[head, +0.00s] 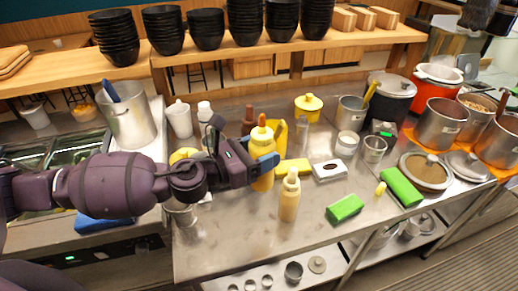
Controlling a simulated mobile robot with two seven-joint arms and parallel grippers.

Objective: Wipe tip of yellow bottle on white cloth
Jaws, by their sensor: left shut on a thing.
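My left gripper (264,161) reaches in from the left and is shut on a yellow bottle (262,141). The bottle is upright over the steel counter, with its tip pointing up. I cannot tell whether its base touches the counter. A paler yellow squeeze bottle (289,198) stands upright in front of it, apart from the gripper. I cannot clearly make out a white cloth; a flat white item with a dark mark (330,170) lies right of the held bottle. My right gripper is not in view.
Green blocks (345,208) lie on the right of the steel counter (240,240). A steel pot (350,113), a white cup (347,144) and a lidded yellow container (308,107) stand behind. Stacked black bowls (205,30) line the wooden shelf. The counter's front is mostly clear.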

